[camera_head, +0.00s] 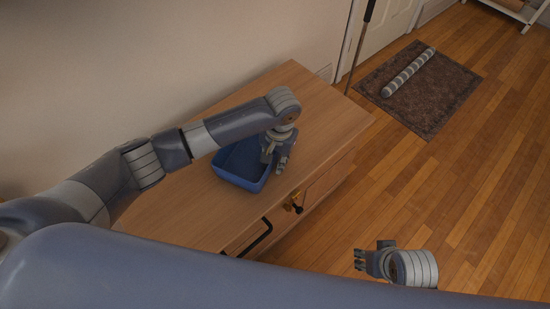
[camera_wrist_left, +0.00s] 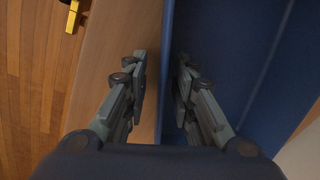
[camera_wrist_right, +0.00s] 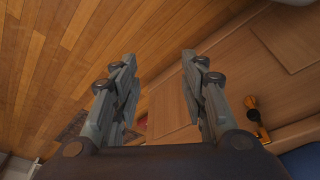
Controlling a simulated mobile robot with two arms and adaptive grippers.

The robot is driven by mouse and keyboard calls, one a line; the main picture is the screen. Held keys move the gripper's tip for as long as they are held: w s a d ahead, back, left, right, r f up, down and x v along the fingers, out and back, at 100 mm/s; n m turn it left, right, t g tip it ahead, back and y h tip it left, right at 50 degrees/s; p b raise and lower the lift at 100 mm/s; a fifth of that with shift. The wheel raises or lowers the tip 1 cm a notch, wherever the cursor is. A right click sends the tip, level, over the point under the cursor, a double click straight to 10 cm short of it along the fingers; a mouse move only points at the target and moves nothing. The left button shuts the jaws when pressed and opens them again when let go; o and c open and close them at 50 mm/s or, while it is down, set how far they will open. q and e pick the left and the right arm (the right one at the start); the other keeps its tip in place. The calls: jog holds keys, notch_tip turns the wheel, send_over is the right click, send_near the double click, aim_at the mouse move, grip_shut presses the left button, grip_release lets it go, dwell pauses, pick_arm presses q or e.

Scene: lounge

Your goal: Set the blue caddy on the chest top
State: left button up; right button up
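The blue caddy (camera_head: 232,166) appears to rest upright on the wooden chest top (camera_head: 310,95), near its front edge. My left gripper (camera_head: 275,168) reaches down at the caddy's right side. In the left wrist view, the fingers of my left gripper (camera_wrist_left: 162,75) straddle the caddy wall (camera_wrist_left: 167,40), one inside and one outside. A strip of wood shows between the outer finger and the wall, so it is open. My right gripper (camera_head: 358,260) is open and empty, in front of the chest; its spread fingers show in the right wrist view (camera_wrist_right: 160,75).
A yellow and black fitting (camera_head: 294,203) and a dark handle (camera_head: 260,238) stick out from the chest front. Bare chest top lies on both sides of the caddy. A dark rug (camera_head: 440,90) with a striped roll (camera_head: 408,72) lies on the open floor.

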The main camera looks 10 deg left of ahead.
pick_arm(q)
jog(key=shift+r, duration=0.55)
notch_tip(320, 180, up, 11)
jog(key=p, duration=0.3)
jog(key=shift+s+d, duration=0.15)
jog(key=shift+d, duration=0.3)
pick_arm(e)
notch_tip(320, 180, down, 12)
jog(key=s, duration=0.1)
jog(key=shift+s+g, duration=0.25)
jog(key=shift+g, duration=0.05)
